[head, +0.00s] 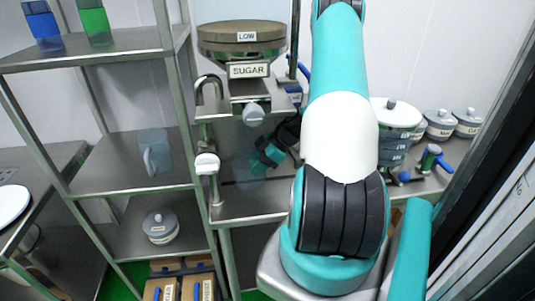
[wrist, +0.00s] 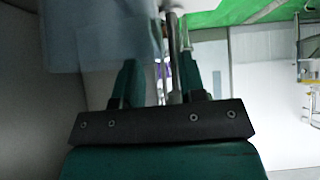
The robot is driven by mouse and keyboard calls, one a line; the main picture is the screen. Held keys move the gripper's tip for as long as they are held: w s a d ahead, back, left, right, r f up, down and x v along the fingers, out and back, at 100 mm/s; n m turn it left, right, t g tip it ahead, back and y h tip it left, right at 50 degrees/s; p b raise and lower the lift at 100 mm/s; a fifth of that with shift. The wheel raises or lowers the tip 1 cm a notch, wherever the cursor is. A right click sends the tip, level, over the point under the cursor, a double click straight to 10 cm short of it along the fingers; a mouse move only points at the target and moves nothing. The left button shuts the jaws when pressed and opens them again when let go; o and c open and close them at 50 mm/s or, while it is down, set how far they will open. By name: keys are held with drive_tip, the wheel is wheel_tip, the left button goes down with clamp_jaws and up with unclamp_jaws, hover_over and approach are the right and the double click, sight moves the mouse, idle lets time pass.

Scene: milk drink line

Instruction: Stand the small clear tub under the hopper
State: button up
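The hopper (head: 240,50), labelled SUGAR and LOW, stands at the upper middle of the head view with a grey round knob below its label. A faint, see-through bluish tub (head: 247,179) appears on the steel surface below it, partly hidden by my gripper (head: 262,160). In the wrist view the pale translucent tub (wrist: 95,38) fills the upper left. The teal fingers of my gripper (wrist: 160,78) are apart, with background and a metal rod showing between them. The left finger overlaps the tub's edge; I cannot tell whether it touches.
A clear jug (head: 155,152) with a handle stands on the left rack's middle shelf. A metal tap (head: 208,90) stands left of the hopper. Lidded pots (head: 439,125) and a blue-handled tool (head: 432,157) sit on the right. A lidded pot (head: 160,226) is on the lower shelf.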

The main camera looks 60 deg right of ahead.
drive_tip(key=b+v, duration=0.2)
drive_tip(key=v, duration=0.8)
